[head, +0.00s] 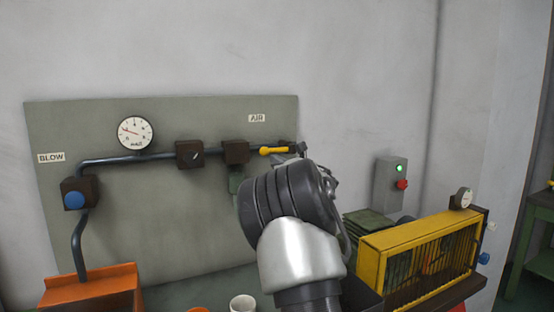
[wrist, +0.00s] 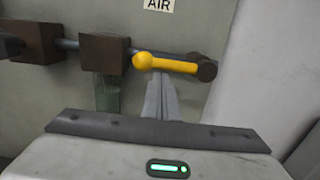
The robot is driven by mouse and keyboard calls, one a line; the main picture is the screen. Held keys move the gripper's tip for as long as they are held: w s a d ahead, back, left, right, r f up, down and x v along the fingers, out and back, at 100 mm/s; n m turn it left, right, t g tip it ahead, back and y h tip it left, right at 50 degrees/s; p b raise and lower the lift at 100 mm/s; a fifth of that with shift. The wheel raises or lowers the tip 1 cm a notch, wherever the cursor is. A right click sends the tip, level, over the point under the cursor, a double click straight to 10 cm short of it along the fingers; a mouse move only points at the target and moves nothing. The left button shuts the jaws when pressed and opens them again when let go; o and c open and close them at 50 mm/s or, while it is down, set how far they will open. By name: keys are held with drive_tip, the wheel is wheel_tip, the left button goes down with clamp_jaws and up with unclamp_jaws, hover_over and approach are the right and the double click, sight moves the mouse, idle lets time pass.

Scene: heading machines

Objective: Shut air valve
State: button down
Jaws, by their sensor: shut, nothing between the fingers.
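The air valve's yellow lever (head: 274,150) lies roughly horizontal in line with the pipe, beneath the AIR label (head: 257,118). In the wrist view, the lever (wrist: 172,65) has a round knob at its left end and meets a dark brown pivot (wrist: 203,68) at its right end. My gripper (wrist: 160,82) is shut with nothing between its fingers. Its fingertips are just below the lever in the picture, near the knob; I cannot tell whether they touch it. In the head view, my arm hides most of the gripper.
A dark pipe (head: 122,159) runs along the grey panel through brown blocks, with a round gauge (head: 136,133) above it. A switch box (head: 388,184) with a green light and red button is right of my arm. A yellow cage guard (head: 376,259) stands at lower right.

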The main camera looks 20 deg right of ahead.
drive_tip(key=shift+r+m, duration=0.4)
drive_tip(key=shift+m, duration=0.1)
idle(0.3)
wheel_tip(320, 180, up, 3)
drive_tip(key=m, duration=0.4)
drive_tip(key=shift+a+f, duration=0.15)
wheel_tip(320, 180, up, 6)
drive_tip(key=m+h+p, duration=0.1)
drive_tip(key=m+p, duration=0.9)
drive_tip(key=m, duration=0.3)
hover_over(276, 149)
drive_tip(key=s+d, duration=0.3)
drive_tip(key=d, duration=0.1)
drive_tip(key=shift+w+g, duration=0.25)
drive_tip(key=shift+g, duration=0.05)
drive_tip(key=shift+d, duration=0.15)
